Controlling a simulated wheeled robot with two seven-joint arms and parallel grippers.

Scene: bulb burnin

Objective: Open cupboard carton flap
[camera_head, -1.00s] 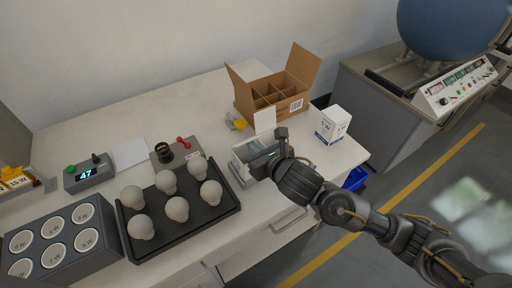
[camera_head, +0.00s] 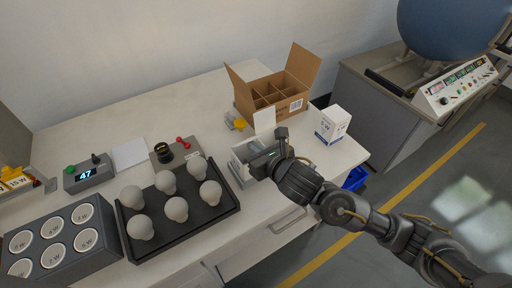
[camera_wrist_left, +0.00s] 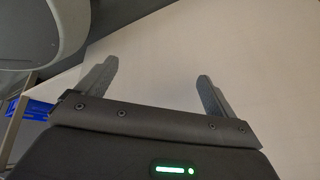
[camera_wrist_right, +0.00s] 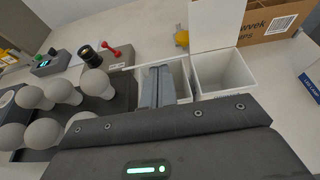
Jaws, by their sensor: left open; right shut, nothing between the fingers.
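A white carton (camera_wrist_right: 222,76) stands open, its flap (camera_wrist_right: 215,25) raised at the back; the flap also shows in the head view (camera_head: 264,120). A second white open-topped compartment (camera_wrist_right: 181,78) is beside it on the left. My right gripper (camera_wrist_right: 158,72) is shut and empty, its fingertips over or in this left compartment; I cannot tell whether they touch it. In the head view the right hand hides part of both. My left gripper (camera_wrist_left: 155,75) is open and empty in the left wrist view, and is out of the head view.
A brown divided box (camera_head: 275,92) with open flaps stands behind. A closed white carton (camera_head: 333,125) stands to the right near the table edge. A black tray of bulbs (camera_head: 185,232) and a grey numbered block (camera_head: 60,222) lie left.

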